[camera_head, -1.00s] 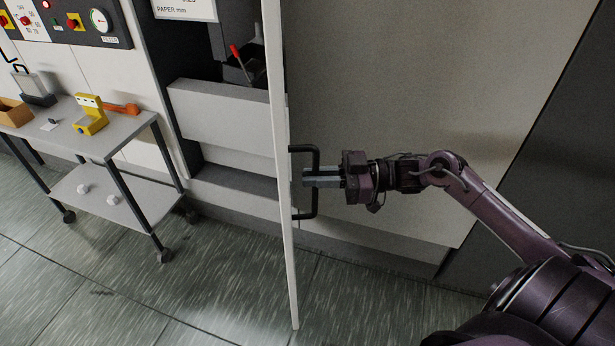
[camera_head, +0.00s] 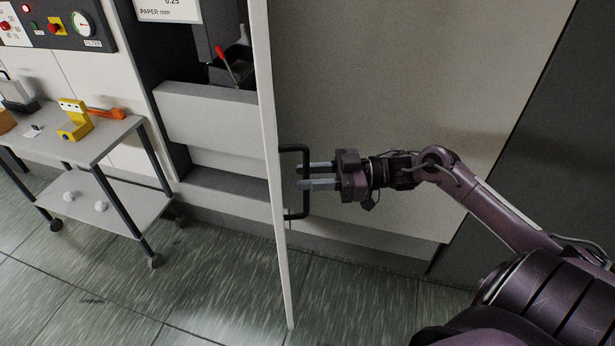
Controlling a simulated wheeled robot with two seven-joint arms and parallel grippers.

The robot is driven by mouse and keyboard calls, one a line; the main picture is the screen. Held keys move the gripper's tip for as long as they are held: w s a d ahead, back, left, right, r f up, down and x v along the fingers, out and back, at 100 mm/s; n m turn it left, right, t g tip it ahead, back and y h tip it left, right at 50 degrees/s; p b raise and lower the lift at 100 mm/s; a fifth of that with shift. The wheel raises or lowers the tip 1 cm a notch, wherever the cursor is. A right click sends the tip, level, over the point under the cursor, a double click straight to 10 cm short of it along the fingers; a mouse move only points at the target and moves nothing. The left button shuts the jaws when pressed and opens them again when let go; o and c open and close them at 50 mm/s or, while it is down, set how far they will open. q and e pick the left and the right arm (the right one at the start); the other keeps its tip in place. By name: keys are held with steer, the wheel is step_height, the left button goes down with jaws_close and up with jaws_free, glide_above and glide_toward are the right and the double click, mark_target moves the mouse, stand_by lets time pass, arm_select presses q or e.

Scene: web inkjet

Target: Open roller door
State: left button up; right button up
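The roller door (camera_head: 268,190) is a pale panel seen almost edge-on. It stands out from the machine, with the dark opening and inner parts showing to its left. A black bar handle (camera_head: 306,205) is on its right face. My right gripper (camera_head: 299,177) is at the handle, its two fingers apart, one above the other, and reaching past the upright bar. The fingers are not closed on the bar; whether one touches it I cannot tell. My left gripper is not in view.
A grey wheeled cart (camera_head: 110,140) stands at the left, holding a yellow tool (camera_head: 75,121) and an orange-handled item (camera_head: 106,113). A control panel (camera_head: 62,25) is above it. A red-tipped lever (camera_head: 222,55) is inside the opening. The floor (camera_head: 210,290) in front is clear.

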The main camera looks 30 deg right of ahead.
steer(key=b+v, duration=0.1)
steer(key=v, duration=0.6)
steer(key=shift+b, duration=0.4)
